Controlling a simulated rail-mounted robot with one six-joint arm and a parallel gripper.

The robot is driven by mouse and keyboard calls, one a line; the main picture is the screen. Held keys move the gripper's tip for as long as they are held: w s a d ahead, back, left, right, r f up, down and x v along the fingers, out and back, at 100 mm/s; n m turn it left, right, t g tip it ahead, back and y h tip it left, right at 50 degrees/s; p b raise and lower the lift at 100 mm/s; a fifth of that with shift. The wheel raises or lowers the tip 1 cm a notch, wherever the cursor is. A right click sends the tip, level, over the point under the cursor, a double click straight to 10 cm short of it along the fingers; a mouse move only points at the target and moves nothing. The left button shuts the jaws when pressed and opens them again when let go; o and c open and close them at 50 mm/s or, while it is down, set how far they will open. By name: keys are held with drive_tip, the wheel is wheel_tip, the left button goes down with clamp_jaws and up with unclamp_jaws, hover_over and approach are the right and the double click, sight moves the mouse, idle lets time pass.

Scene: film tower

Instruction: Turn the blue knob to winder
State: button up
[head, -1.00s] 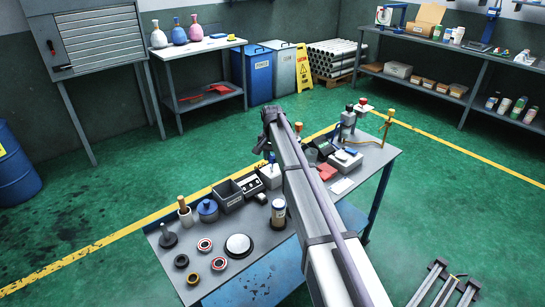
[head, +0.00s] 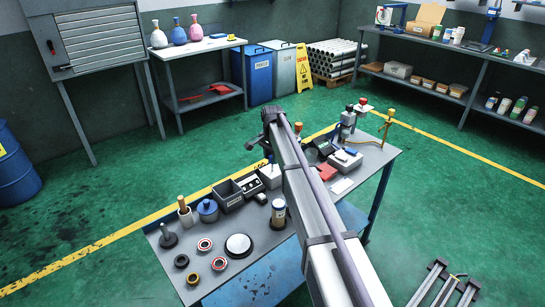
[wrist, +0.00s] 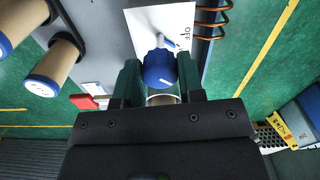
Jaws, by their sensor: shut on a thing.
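In the wrist view the blue knob (wrist: 160,69) sits in front of a white plate (wrist: 165,28) that carries the word OFF and a blue line. My gripper (wrist: 159,76) has its two dark green fingers on either side of the knob and is shut on it. The word OFF is to the right of the knob. Other markings on the plate cannot be read. In the head view my arm hides my fingertips, and I cannot clearly make out the knob there.
Coiled copper-coloured tubing (wrist: 211,18) runs close to the right of the plate. Two tan cylinders with blue rims (wrist: 48,75) stand at the left in the wrist view. The workbench (head: 262,238) holds several jars, rings and boxes.

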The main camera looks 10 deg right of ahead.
drive_tip(key=o, duration=0.9)
wheel_tip(320, 180, up, 11)
drive_tip(key=p, duration=1.1)
drive_tip(key=shift+f, duration=0.15)
drive_tip(key=shift+n, duration=0.3)
